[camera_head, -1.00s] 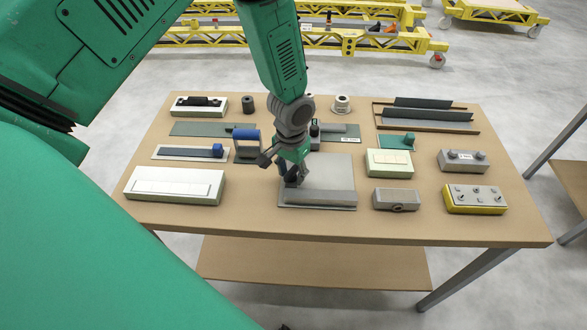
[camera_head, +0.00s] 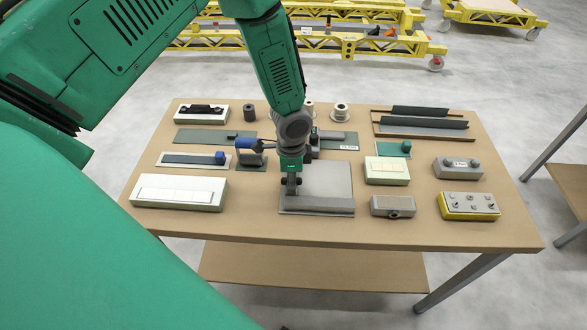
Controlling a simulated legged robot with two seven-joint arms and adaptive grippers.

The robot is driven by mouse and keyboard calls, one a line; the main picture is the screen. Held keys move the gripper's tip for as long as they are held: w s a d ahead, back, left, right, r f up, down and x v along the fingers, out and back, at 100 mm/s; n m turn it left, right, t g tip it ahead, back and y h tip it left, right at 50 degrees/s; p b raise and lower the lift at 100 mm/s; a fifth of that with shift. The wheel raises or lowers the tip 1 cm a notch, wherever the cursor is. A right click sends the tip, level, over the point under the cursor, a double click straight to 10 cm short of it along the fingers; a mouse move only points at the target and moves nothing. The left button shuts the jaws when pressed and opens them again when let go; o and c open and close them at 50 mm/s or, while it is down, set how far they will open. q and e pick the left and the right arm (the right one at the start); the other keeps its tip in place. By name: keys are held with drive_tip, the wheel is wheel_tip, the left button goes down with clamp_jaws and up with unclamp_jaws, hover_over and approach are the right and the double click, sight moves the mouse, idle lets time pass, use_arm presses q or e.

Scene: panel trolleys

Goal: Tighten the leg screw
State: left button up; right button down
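My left gripper (camera_head: 291,190) points down at the left edge of a flat grey plate (camera_head: 325,180) in the middle of the table. The plate has a raised bar along its front edge. The fingers are close together and small, and I cannot tell whether they touch the plate or hold anything. A blue-handled piece (camera_head: 246,148) stands just left of my wrist, partly hidden by it. I cannot pick out a leg screw at this size. My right gripper is not in view.
The wooden table (camera_head: 330,232) holds a long white box (camera_head: 178,192), a pale green box (camera_head: 387,170), a grey block (camera_head: 392,206), a yellow-based box with knobs (camera_head: 468,206) and dark rails (camera_head: 420,122). Yellow trolleys (camera_head: 370,45) stand behind. The table's front strip is bare.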

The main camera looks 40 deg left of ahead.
use_arm(q)
wheel_tip(320, 180, up, 2)
drive_tip(key=shift+r+p, duration=0.15)
drive_tip(key=shift+p, duration=0.75)
wheel_tip(320, 180, up, 3)
drive_tip(key=shift+r, duration=0.85)
